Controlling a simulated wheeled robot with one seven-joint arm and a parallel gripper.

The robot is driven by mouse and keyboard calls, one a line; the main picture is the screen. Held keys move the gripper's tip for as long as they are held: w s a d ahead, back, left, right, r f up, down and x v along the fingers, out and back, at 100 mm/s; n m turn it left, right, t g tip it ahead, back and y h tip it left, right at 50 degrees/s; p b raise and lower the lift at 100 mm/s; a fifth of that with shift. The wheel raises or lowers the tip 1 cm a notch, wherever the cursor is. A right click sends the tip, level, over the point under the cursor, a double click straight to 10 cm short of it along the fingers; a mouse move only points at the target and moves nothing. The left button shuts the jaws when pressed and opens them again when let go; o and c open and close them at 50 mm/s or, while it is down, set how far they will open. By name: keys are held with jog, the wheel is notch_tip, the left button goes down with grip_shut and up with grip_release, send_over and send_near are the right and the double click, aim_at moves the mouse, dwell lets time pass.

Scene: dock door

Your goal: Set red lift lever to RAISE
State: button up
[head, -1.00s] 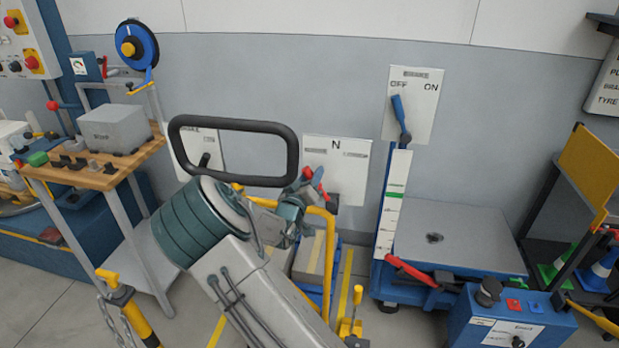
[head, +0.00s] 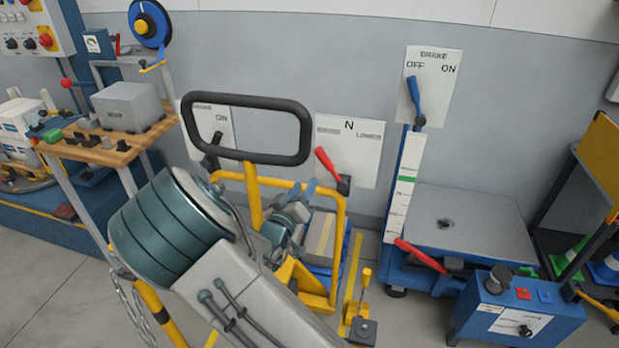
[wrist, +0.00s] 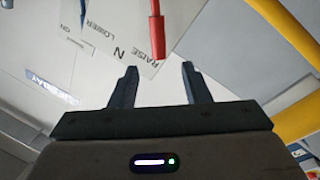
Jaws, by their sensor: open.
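The red lift lever (head: 325,161) stands in front of a white plate (head: 368,165) marked N and LOWER in the head view. It leans up and left from its dark pivot, to the left of N. In the wrist view the red lever (wrist: 157,38) comes down from the top edge, beside the word RAISE on the plate (wrist: 115,45). My gripper (wrist: 159,68) is open and empty. The lever's end lies roughly in line with the gap between the fingers, apart from them. In the head view my gripper (head: 310,190) is just below and left of the lever, partly hidden by my arm.
A yellow frame (head: 340,225) and a black looped handle (head: 247,160) stand close around my arm. A blue brake lever (head: 414,97) and a lift table (head: 460,220) are to the right. A wooden-topped bench (head: 105,150) stands left.

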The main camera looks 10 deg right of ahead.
jog(key=shift+s+a, duration=0.2)
jog(key=shift+s, duration=0.2)
jog(key=s+d+r+g+y+p, duration=0.1)
jog(key=s+r+g+y, duration=0.2)
jog(key=s, duration=0.6)
jog(key=s+d+r+g+y+p, duration=0.2)
jog(key=s+r+g+y, duration=0.1)
jog(key=s, duration=0.6)
jog(key=s+d+r+g+y+p, duration=0.1)
jog(key=s+d+r+g+y, duration=0.1)
jog(key=s+r+g+y, duration=0.2)
jog(key=s+g, duration=0.3)
jog(key=s, duration=0.3)
jog(key=shift+y, duration=0.4)
